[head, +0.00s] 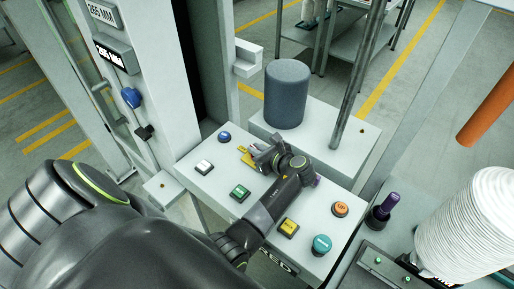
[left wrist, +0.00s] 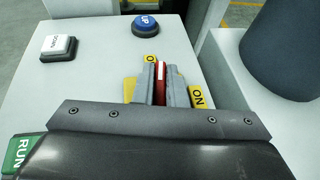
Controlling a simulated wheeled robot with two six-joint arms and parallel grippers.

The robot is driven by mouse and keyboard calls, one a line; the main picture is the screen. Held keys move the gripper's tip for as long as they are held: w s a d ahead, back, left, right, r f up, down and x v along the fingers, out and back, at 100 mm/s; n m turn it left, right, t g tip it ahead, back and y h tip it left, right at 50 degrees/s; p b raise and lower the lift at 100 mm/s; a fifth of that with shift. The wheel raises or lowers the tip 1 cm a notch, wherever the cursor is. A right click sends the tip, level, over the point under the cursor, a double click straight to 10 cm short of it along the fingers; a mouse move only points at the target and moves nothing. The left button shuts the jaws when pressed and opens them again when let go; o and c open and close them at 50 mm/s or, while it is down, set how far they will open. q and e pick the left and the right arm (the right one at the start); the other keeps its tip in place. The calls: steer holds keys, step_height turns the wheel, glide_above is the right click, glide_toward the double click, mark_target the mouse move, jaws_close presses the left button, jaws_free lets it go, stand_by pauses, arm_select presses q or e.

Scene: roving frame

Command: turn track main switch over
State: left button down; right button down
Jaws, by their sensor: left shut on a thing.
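The main switch shows in the left wrist view as a red lever (left wrist: 160,82) on a yellow plate (left wrist: 130,88) with black lettering, partly hidden by my fingers. My left gripper (left wrist: 161,84) is shut on this red lever, one grey finger on each side. In the head view the left gripper (head: 252,154) reaches down onto the far part of the sloped control panel (head: 205,182). Only a yellow piece of the switch plate (head: 245,157) shows there; the lever is hidden. My right gripper is not in view.
Near the switch are a blue button (head: 224,137), a white button (head: 204,167) and a green button (head: 240,193). Yellow (head: 288,228), orange (head: 340,209) and teal (head: 321,245) buttons sit nearer. A dark grey cylinder (head: 287,95) stands behind the panel, a white post on the left.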

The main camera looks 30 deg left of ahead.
arm_select(q)
steer(key=shift+n+g, duration=1)
steer(key=shift+g, duration=0.3)
steer(key=c, duration=1.5)
jaws_free()
steer(key=shift+f, duration=0.1)
